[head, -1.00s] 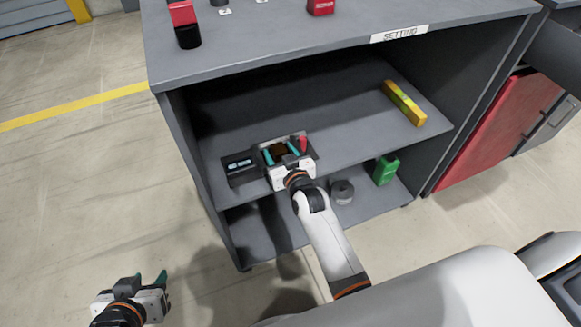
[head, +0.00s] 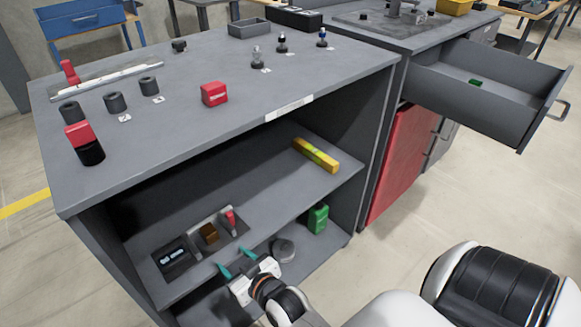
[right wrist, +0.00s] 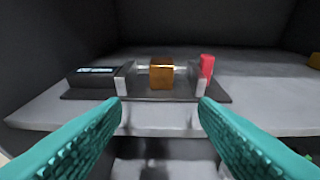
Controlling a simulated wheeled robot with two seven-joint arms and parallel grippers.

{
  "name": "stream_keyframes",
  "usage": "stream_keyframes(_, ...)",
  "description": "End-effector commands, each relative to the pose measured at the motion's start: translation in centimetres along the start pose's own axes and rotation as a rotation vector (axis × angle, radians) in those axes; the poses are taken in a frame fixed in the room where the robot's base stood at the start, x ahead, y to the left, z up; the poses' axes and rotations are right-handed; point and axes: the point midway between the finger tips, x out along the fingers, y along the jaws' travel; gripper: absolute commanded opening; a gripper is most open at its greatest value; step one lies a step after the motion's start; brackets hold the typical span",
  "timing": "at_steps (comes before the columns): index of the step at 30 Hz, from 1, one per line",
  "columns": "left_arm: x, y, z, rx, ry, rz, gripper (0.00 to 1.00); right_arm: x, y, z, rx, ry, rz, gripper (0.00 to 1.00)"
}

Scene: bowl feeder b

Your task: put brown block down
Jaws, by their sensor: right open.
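The brown block (head: 209,234) rests in a small dark fixture on the middle shelf of the grey cabinet, between a black device with a display (head: 173,257) and a red part (head: 231,218). In the right wrist view the brown block (right wrist: 162,74) sits upright between two light uprights, apart from my fingers. My right gripper (head: 238,264) is open and empty, just in front of the shelf edge. Its teal fingertips (right wrist: 160,105) are spread wide, with the block beyond them. My left gripper is out of the head view.
A yellow bar (head: 316,155) lies farther right on the same shelf (head: 262,190). A green item (head: 318,218) and a grey round part (head: 283,250) are on the lower shelf. An open drawer (head: 480,100) juts out at the right. The cabinet top holds several small parts.

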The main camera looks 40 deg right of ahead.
Motion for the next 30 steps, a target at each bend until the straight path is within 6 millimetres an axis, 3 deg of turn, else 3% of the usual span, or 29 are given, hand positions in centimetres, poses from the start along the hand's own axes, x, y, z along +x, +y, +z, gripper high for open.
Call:
stream_keyframes(5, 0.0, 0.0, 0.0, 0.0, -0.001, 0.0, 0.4, -5.0, -0.4, -2.4, -0.035, 0.319, 0.048, 0.54)
stream_keyframes(9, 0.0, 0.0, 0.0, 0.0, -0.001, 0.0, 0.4, -10.8, -0.8, -4.1, -0.063, 0.59, 0.064, 0.54)
stream_keyframes(15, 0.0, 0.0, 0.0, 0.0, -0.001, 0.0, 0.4, -17.6, -1.4, -5.1, -0.092, 0.859, 0.06, 0.54)
stream_keyframes(20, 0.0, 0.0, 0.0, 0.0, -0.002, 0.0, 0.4, -19.8, -1.6, -5.2, -0.099, 0.937, 0.054, 0.54)
stream_keyframes(30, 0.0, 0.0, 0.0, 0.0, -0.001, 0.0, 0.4, -19.9, -1.7, -5.3, -0.098, 0.942, 0.054, 0.54)
